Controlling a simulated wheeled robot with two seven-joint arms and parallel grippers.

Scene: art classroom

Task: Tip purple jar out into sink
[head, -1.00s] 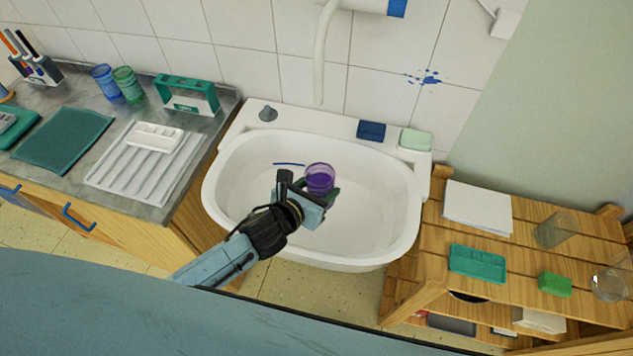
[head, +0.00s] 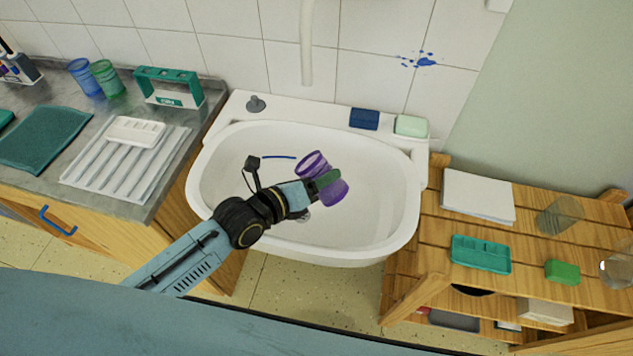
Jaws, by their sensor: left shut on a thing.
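The purple jar (head: 313,163) is see-through and tilted, over the basin of the white sink (head: 230,185). Its mouth points up and left in the picture, and its base shows at the lower right beyond the fingers. My left gripper (head: 326,181) is shut around the middle of the jar. I cannot tell whether liquid is still in the jar or running out. The sink's drain shows partly below the gripper. My right gripper is not in view.
A dark blue block (head: 364,119) and a pale green soap (head: 411,126) lie on the sink's back ledge, near a grey stopper (head: 256,104). A counter with a ribbed white tray (head: 105,180) stands left, a wooden shelf (head: 440,215) right.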

